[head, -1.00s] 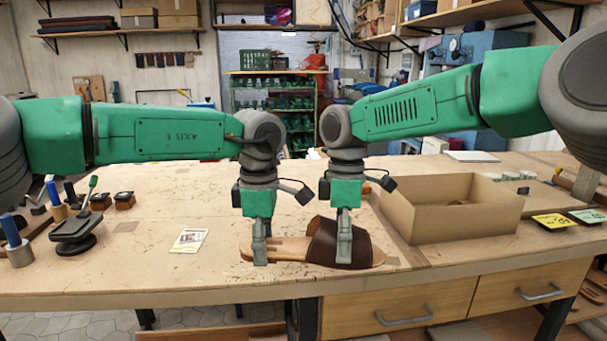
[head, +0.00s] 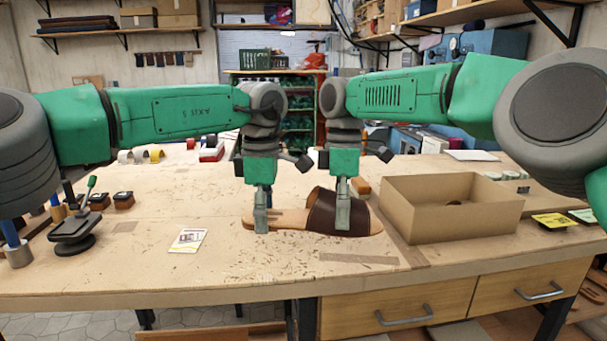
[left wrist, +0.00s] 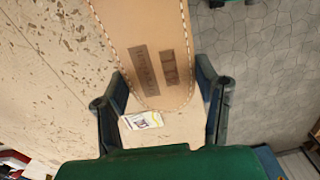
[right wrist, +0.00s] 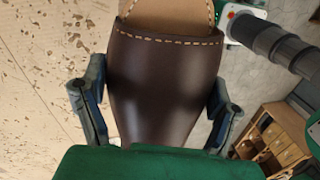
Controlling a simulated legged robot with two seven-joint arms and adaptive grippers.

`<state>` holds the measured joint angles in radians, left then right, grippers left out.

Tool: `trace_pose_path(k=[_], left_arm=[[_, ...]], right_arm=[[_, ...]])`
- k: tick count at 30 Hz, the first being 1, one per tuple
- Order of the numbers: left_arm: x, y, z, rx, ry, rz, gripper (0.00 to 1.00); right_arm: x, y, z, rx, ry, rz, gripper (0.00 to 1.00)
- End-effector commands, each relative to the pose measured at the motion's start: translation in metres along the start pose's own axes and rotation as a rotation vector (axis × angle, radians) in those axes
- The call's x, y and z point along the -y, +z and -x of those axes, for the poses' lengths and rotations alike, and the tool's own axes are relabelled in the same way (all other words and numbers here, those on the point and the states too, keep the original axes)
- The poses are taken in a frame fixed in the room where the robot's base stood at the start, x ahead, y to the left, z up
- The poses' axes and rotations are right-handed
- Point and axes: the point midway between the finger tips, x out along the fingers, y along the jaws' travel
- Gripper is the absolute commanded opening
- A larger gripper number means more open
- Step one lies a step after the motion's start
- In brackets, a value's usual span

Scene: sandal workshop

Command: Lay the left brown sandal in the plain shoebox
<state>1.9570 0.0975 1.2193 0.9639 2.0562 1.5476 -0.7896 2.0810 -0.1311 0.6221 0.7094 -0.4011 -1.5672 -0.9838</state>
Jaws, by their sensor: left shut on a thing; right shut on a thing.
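A brown sandal with a tan sole and a wide dark strap (head: 323,212) is held between both my grippers in the head view. My left gripper (head: 261,226) is shut on its heel end, at the left. The tan heel with stitched edge and dark stamps (left wrist: 150,60) shows in the left wrist view. My right gripper (head: 343,226) is shut on the strap part, which fills the middle of the right wrist view (right wrist: 165,85). The sandal looks raised above the bench. The plain open shoebox (head: 449,222) stands to its right; something dark lies inside it.
The wooden bench (head: 130,265) has bare room in front and at left. A printed card (head: 188,240) lies left of the sandal. A black stand (head: 76,232) and small dark blocks are further left. Yellow and green cards (head: 555,221) lie right of the box.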

Motion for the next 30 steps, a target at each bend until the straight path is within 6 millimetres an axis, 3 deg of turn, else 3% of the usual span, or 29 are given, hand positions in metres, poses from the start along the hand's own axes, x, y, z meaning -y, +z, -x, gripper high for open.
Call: trace_pose_path(k=[30], left_arm=[[0.093, 0.005, 0.114, 0.006, 0.000, -0.010, 0.13]], right_arm=[[0.107, 0.006, 0.100, -0.006, 0.005, 0.004, 0.40]])
